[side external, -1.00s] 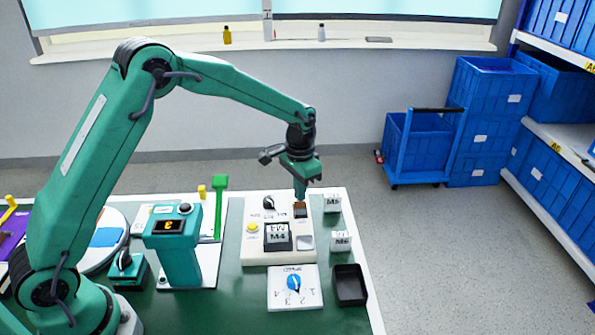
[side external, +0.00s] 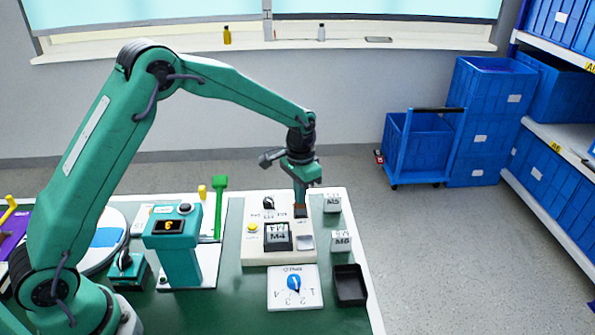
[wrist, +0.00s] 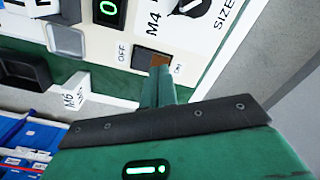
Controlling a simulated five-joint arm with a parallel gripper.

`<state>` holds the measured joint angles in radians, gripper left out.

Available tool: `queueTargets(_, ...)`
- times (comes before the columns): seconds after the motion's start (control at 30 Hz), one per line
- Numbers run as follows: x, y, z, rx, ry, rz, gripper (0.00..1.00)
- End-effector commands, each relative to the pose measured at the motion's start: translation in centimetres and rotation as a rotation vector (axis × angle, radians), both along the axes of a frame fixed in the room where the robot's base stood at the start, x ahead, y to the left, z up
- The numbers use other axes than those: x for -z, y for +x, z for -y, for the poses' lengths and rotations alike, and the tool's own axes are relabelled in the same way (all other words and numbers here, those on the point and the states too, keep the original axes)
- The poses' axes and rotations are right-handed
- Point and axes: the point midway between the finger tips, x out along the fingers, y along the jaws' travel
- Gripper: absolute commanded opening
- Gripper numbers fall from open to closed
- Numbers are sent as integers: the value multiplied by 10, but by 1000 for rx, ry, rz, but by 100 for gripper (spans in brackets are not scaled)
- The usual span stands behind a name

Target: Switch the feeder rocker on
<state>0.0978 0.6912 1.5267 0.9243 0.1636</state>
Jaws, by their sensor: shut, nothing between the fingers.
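The feeder rocker is a dark switch (wrist: 150,60) on a cream panel (wrist: 195,50), with OFF and ON labels beside it in the wrist view. One end of its recess shows orange-brown. My gripper (wrist: 158,88) has its fingertips together at the ON end of the rocker, apparently touching or just above it.
The panel also carries a yellow button (side external: 252,227), a black knob (side external: 269,203) and an M4 block (side external: 277,236). Blocks M5 (side external: 332,203) and M6 (side external: 341,240) stand to its right. A dial plate (side external: 283,303) and black tray (side external: 350,284) lie in front.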

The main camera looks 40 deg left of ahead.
Motion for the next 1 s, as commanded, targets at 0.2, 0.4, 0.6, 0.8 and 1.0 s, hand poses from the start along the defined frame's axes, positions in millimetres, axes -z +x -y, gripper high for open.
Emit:
queueTargets(0.2, 2, 0, 0, 0, 0, 0, 0)
queueTargets(0.4, 4, 0, 0, 0, 0, 0, 0)
queueTargets(0.6, 7, 0, 0, 0, 0, 0, 0)
queueTargets(0.8, 9, 0, 0, 0, 0, 0, 0)
queueTargets(1.0, 7, 0, 0, 0, 0, 0, 0)
